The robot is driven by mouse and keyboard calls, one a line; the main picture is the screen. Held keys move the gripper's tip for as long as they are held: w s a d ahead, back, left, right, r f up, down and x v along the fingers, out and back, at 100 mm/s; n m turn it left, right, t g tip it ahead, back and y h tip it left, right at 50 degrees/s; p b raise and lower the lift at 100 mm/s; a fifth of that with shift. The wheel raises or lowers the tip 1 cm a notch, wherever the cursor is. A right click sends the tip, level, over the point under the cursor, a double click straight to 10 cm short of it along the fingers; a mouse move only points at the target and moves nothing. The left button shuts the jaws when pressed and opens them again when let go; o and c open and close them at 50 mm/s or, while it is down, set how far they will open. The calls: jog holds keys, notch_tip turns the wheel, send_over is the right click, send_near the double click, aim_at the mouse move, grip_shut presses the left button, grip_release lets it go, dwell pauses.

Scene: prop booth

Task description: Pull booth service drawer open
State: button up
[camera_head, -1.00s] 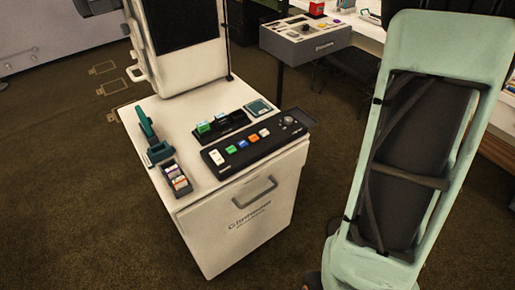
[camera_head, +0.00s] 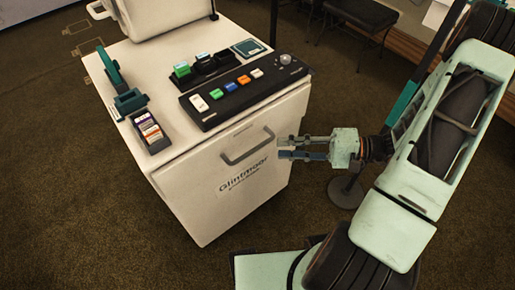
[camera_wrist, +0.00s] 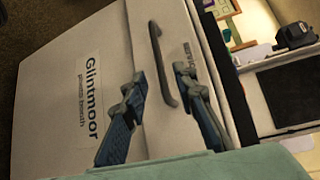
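The booth service drawer (camera_head: 208,176) is the white front of a cabinet, marked "Glintmoor", and it looks closed. Its grey bar handle (camera_head: 247,147) is on the upper part of the front. In the wrist view the handle (camera_wrist: 163,64) stands upright, beyond and between my fingers. My gripper (camera_head: 281,148) is open and just right of the handle in the head view, with its fingers pointing left toward it. In the wrist view my gripper (camera_wrist: 160,75) has its blue-padded fingers spread, with nothing held. I cannot tell whether a fingertip touches the handle.
On the cabinet top are a black button panel (camera_head: 243,91), a teal stapler-like tool (camera_head: 117,84), a small holder of coloured items (camera_head: 151,131) and a dark tray (camera_head: 207,67). A chair (camera_head: 357,17) stands behind.

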aim_at(256, 147)
jog(key=b+x, duration=0.1)
jog(key=x, duration=0.8)
jog(key=shift+s, duration=0.1)
jog(key=shift+c, duration=0.6)
grip_shut()
